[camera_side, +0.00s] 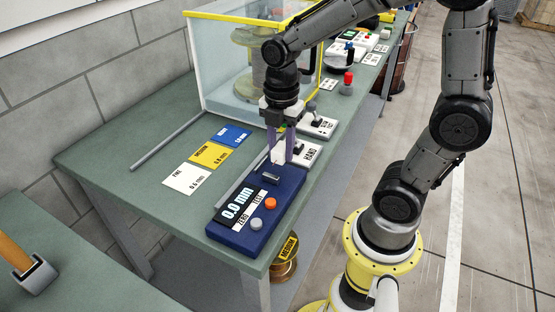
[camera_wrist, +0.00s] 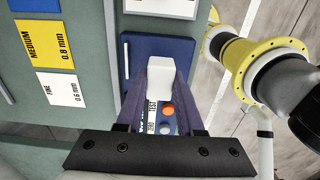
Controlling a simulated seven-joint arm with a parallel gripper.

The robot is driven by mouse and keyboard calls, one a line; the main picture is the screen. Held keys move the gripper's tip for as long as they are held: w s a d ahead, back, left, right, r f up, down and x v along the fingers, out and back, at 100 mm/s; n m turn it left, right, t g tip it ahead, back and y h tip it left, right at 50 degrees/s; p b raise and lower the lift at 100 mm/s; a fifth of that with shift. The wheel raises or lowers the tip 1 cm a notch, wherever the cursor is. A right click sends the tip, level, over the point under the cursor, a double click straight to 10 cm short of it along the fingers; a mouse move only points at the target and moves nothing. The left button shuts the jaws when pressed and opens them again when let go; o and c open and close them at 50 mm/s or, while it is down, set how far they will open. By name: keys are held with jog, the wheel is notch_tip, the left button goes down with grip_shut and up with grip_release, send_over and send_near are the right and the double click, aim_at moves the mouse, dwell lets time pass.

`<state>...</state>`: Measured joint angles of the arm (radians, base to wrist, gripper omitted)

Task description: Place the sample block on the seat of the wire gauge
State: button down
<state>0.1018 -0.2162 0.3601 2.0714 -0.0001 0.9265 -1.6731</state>
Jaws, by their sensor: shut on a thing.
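The wire gauge (camera_side: 287,196) is a dark blue box at the near end of the green bench, with a display reading 0.0 mm, an orange button and a pale button. A small grey and dark fitting (camera_side: 270,178), apparently the seat, is on its far part. My gripper (camera_side: 280,160) points down over the gauge's far end. Its purple fingers are shut on the white sample block (camera_side: 278,152). In the wrist view the block (camera_wrist: 161,74) sits between the fingertips with the gauge (camera_wrist: 187,48) beneath; the seat is hidden there. I cannot tell if the block touches the gauge.
White, yellow and blue gauge cards (camera_side: 210,155) lie left of the gauge, by a grey rail (camera_side: 158,146). White lever panels (camera_side: 308,152) stand just behind my gripper. A clear yellow-edged enclosure (camera_side: 225,75) stands farther back, close to my arm.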

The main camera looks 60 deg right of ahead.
aim_at(278, 172)
jog(key=shift+w+f, duration=0.25)
jog(key=shift+f, duration=0.1)
jog(key=shift+w+f, duration=0.2)
jog(key=shift+f, duration=1.55)
jog(key=shift+f, duration=0.1)
jog(key=c, duration=0.5)
grip_release()
jog(key=shift+c, duration=0.2)
